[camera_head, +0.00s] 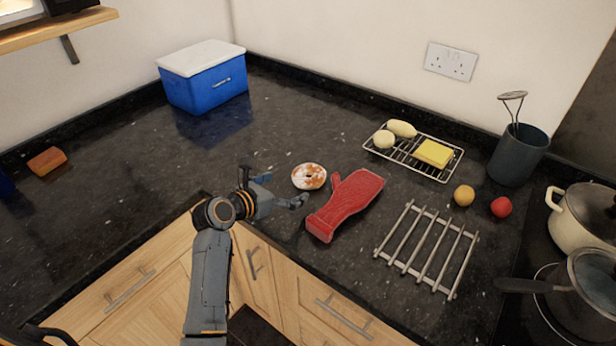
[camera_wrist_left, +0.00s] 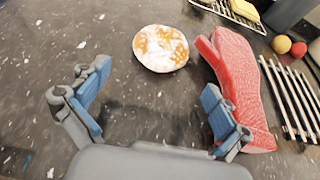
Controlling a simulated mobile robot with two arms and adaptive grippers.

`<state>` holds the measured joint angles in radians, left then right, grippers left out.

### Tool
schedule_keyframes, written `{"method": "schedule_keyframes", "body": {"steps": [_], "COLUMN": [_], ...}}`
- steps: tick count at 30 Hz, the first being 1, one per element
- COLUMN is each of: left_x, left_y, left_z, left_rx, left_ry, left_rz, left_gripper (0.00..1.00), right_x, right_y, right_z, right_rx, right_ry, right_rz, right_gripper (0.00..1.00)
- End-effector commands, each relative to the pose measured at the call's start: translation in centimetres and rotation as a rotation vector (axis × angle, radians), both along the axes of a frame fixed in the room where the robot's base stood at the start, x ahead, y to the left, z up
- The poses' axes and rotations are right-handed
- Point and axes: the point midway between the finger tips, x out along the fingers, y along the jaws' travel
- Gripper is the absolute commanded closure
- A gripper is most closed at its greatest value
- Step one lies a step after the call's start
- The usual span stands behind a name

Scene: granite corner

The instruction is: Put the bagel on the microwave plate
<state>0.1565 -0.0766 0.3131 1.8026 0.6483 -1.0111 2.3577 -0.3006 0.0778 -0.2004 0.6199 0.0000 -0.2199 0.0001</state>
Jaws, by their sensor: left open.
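The bagel (camera_head: 309,176), round with white icing and brown patches, lies flat on the dark granite worktop. It also shows at the top middle of the left wrist view (camera_wrist_left: 160,48). My left gripper (camera_head: 277,186) is open and empty, close to the bagel on its left side in the head view. In the left wrist view, its blue-padded fingers (camera_wrist_left: 157,88) are spread wide, with the bagel beyond them and apart from them. I see no microwave plate in either view. My right gripper is not in view.
A red oven mitt (camera_head: 345,204) lies just right of the bagel, close to the right finger. Farther right are a metal trivet (camera_head: 428,248), a wire rack (camera_head: 408,158) with food, and pots. A blue cool box (camera_head: 205,85) stands at the back left. The worktop between is clear.

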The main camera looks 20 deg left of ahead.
Motion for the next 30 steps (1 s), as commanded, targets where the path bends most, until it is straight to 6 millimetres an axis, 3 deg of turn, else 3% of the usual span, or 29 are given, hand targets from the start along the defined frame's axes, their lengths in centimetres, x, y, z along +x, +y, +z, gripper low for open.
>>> {"method": "schedule_keyframes", "body": {"steps": [4,11,21,30], "left_x": [2.4,3.8,7.7,8.2], "left_y": [-0.8,-1.4,-3.0,-3.2], "left_z": [-0.9,-1.5,-2.5,-2.7], "left_rx": [0.003,0.006,0.006,0.007], "left_ry": [-0.001,0.000,-0.001,-0.001], "left_rz": [0.000,0.000,0.000,0.000], "left_gripper": [0.00,0.00,0.00,0.00], "right_x": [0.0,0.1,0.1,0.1], "right_y": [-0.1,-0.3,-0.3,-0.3], "right_z": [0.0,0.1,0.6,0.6], "right_rx": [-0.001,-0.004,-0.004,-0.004], "right_ry": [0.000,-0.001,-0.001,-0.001], "right_rz": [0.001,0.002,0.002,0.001], "right_gripper": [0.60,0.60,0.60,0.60]}}
